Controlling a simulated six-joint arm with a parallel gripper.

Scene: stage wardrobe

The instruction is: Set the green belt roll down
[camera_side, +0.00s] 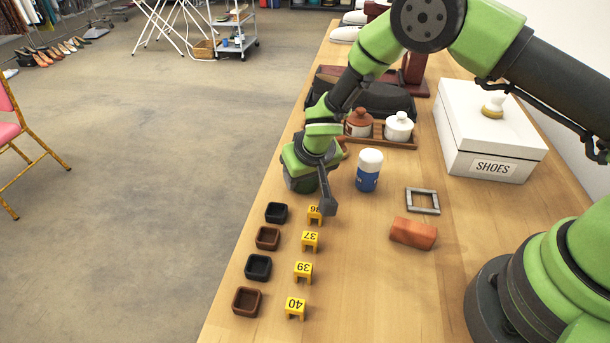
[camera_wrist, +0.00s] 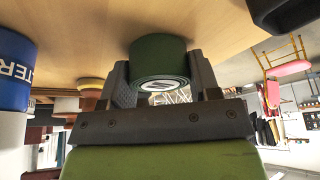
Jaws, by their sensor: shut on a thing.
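The green belt roll (camera_wrist: 158,58) is a dark green coil, seen large between my fingers in the wrist view. My gripper (camera_wrist: 160,78) is shut on it, with one grey finger on each side. The roll's far edge is against or just above the wooden tabletop (camera_wrist: 95,25); I cannot tell if it touches. In the side view my wrist is low over the table, left of the blue and white jar, and hides the roll for the most part.
The blue jar with a white lid (camera_side: 369,170) stands close on the right. Small square open boxes (camera_side: 267,238) and yellow number tags (camera_side: 310,241) line the left edge. A grey frame (camera_side: 422,201), an orange-brown block (camera_side: 413,233) and a white shoe box (camera_side: 487,130) lie right.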

